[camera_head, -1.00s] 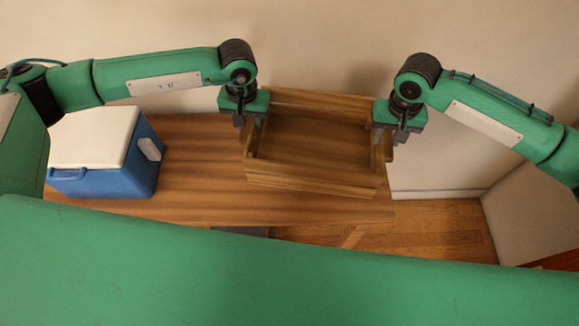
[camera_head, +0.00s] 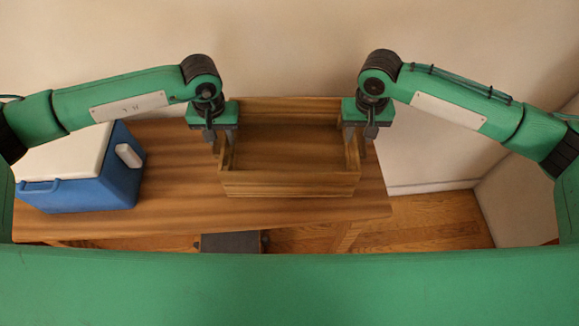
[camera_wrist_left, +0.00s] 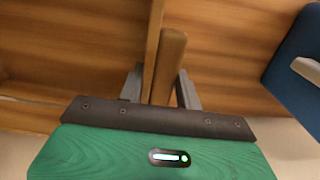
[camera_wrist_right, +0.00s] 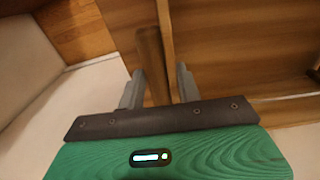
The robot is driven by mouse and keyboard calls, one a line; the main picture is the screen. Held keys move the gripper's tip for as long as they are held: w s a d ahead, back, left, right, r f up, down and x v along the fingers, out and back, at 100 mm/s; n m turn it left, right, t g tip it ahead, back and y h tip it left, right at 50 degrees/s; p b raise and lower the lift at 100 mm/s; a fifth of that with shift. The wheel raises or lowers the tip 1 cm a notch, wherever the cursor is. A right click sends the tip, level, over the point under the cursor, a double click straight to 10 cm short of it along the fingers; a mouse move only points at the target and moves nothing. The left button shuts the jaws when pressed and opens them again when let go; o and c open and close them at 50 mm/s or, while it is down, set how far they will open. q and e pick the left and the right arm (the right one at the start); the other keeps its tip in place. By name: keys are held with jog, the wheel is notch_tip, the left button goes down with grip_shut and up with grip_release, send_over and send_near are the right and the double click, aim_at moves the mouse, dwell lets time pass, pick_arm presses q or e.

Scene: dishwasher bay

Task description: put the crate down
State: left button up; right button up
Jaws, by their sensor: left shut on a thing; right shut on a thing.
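The wooden crate (camera_head: 288,185) is open-topped and looks empty inside. It is upright and roughly level over the right part of the wooden table (camera_head: 180,170). I cannot tell whether its base touches the tabletop. My left gripper (camera_head: 224,142) is shut on the crate's left side, and its fingers straddle a wooden bar (camera_wrist_left: 168,65) in the left wrist view. My right gripper (camera_head: 358,142) is shut on the crate's right side, with its fingers around a similar bar (camera_wrist_right: 152,60) in the right wrist view. The tabletop beneath the crate is hidden.
A blue cooler (camera_head: 95,190) with a white lid stands on the table's left part. Bare tabletop lies between it and the crate. A wall is behind the table. Wooden floor (camera_head: 435,215) shows to the right, and a dark object (camera_head: 230,242) is below the table's front edge.

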pick_arm(q)
jog(key=shift+a+f, duration=0.2)
jog(key=shift+a, duration=0.05)
pick_arm(e)
jog(key=shift+d+f, duration=0.15)
jog(key=shift+d, duration=0.1)
